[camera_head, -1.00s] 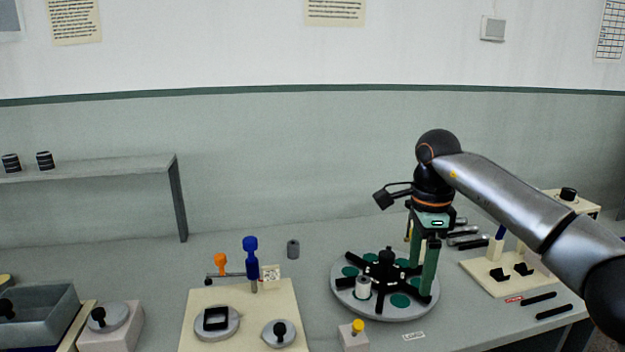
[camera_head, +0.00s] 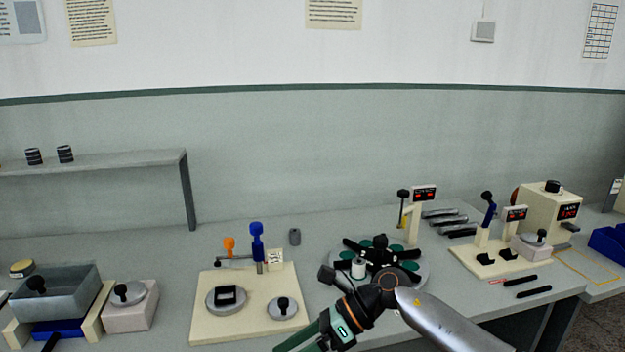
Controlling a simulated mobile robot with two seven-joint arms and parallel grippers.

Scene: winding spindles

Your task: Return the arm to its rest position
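My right arm (camera_head: 445,318) comes in from the lower right, with its wrist (camera_head: 388,283) in front of the round turntable. My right gripper (camera_head: 305,340) has green fingers that point down and to the left, with the tips at the bottom edge of the picture. I cannot tell how far apart the fingers are, and I see nothing held in them. The grey turntable (camera_head: 421,284) has green pads, a black spider and a white spool (camera_head: 358,268); my wrist hides part of its front. My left gripper is not in view.
A cream board (camera_head: 245,322) with blue and orange knobs stands left of my gripper. A grey bin (camera_head: 65,294) and a scale-like block (camera_head: 130,312) are further left. A cream fixture board (camera_head: 487,267) and a machine (camera_head: 545,207) stand at the right.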

